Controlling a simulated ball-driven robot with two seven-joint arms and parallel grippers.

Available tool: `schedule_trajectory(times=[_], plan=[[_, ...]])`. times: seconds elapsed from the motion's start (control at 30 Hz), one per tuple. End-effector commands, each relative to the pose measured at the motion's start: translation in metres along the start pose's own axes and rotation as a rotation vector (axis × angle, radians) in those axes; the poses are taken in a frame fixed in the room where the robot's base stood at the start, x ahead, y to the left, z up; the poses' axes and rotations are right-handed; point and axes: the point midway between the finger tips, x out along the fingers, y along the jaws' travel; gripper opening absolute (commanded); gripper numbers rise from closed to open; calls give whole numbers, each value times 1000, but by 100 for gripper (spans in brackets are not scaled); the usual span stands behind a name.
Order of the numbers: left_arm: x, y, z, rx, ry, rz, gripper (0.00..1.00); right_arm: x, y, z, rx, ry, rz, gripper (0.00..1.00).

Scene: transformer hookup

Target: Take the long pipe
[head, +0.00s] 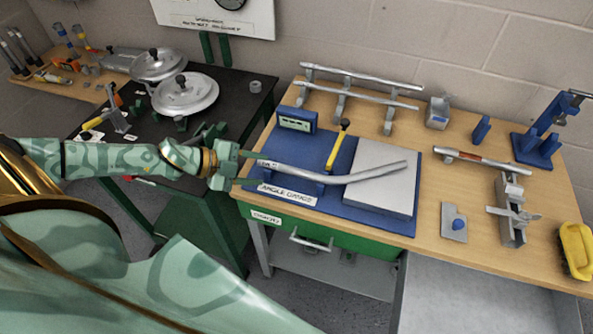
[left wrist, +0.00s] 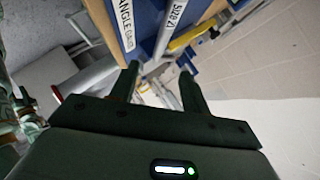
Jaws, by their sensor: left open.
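A long grey pipe with a slight bend (head: 320,178) lies across the blue angle gauge (head: 302,160), its right part over a light grey block (head: 385,200). Two straight pipes (head: 360,74) rest on a rack at the back of the wooden bench. Which pipe the task names, I cannot tell. My left gripper (head: 243,168) is open just beyond the left end of the bent pipe. In the left wrist view its fingers (left wrist: 160,72) stand apart near the gauge's labelled edge (left wrist: 125,22); whether a pipe lies between them is unclear. My right gripper is not in view.
A yellow-handled tool (head: 338,146) stands on the gauge behind the bent pipe. A vise-like tool (head: 512,210), a small pipe (head: 480,160) and a blue stand (head: 537,148) are on the right. A dark table (head: 235,95) with round metal lids stands left, across a gap.

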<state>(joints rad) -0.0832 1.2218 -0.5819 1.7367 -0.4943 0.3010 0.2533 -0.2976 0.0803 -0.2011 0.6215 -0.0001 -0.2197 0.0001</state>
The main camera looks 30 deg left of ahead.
Motion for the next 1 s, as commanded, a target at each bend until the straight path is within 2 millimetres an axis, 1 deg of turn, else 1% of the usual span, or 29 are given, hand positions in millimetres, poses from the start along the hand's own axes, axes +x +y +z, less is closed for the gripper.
schedule_trajectory(times=[0.07, 0.4, 0.57, 0.8, 0.9, 1.0], plan=[[4, -1, 1, 2, 5, 6, 47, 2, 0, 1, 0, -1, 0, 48], [58, -1, 0, 1, 6, 4, 47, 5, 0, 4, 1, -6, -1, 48], [71, -1, 0, 1, 6, 5, 47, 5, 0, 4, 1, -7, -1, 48], [110, -3, 0, 1, 5, 5, 47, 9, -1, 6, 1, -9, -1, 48], [117, -3, 0, 1, 5, 6, 47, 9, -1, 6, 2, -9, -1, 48], [118, -2, 0, 1, 4, 7, 47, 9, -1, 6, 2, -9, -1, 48]])
